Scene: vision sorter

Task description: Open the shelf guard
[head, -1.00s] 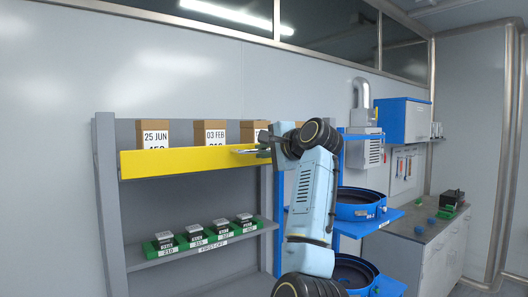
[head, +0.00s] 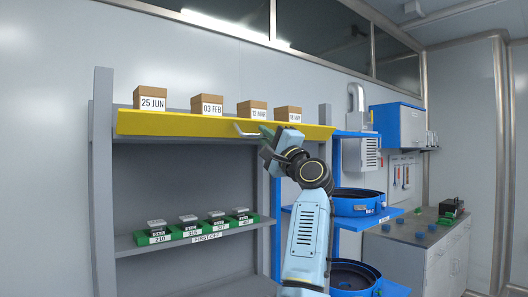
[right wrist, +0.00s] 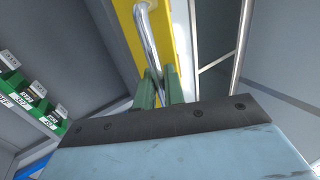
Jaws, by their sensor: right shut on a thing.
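The shelf guard (head: 180,124) is a long yellow panel across the front of the upper shelf. In the head view it looks narrow and tilted; its exact angle is hard to tell. A metal bar handle (head: 245,131) is fixed to its face. My right gripper (head: 267,134) is shut on the handle near its right end. In the right wrist view its green fingers (right wrist: 162,88) close around the bright handle (right wrist: 147,35), with the yellow guard (right wrist: 178,42) behind. My left gripper is not in view.
Several dated cartons (head: 207,105) stand behind the guard, their lower fronts hidden. The lower shelf (head: 130,245) carries green trays (head: 155,238) with small items. Blue round bins (head: 357,203) stand right of my arm, and a grey counter (head: 425,232) is farther right.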

